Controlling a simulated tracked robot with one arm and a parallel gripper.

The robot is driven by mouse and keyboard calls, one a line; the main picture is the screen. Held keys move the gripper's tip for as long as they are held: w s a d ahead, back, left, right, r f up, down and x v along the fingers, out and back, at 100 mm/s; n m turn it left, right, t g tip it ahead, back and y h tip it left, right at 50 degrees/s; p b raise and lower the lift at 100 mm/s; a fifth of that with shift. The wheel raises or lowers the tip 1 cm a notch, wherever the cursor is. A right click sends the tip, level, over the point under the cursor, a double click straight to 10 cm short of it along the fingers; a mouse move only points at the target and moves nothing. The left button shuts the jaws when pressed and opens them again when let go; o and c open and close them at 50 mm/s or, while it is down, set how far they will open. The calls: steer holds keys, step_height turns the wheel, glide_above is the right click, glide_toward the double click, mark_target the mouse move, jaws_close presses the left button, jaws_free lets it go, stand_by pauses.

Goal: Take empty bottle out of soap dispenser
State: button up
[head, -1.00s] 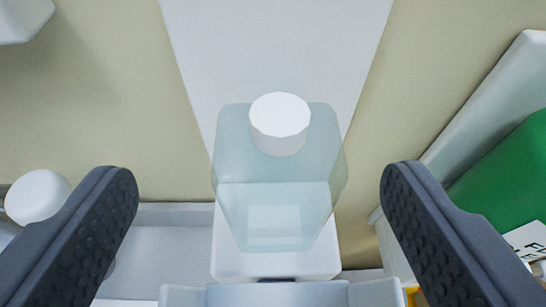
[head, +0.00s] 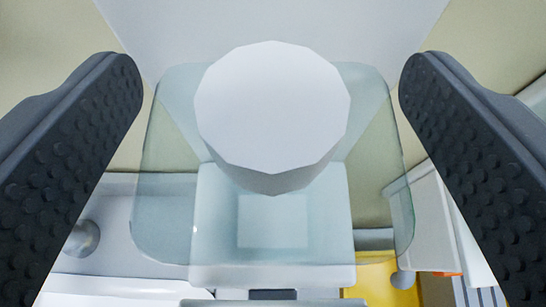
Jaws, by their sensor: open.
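The empty bottle (head: 165,215) is clear, pale teal and see-through, with a white faceted cap (head: 268,105) on top. I look down on it from above. The soap dispenser (head: 272,275) is white and shows through and below the bottle, against a white back panel (head: 270,25). My gripper (head: 270,85) is open, with one dark ribbed finger on each side of the bottle. A gap shows between each finger and the cap. I cannot tell how close the fingers are to the bottle's sides.
A beige wall (head: 60,25) lies behind. Below left is a pale basin or ledge with a round metal piece (head: 82,238). Below right are a yellow item (head: 370,288) and a white box-like thing (head: 435,225), partly behind my right finger.

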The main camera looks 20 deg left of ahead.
steer(key=shift+c, duration=0.4)
steer(key=c, duration=1)
steer(key=shift+r, duration=0.15)
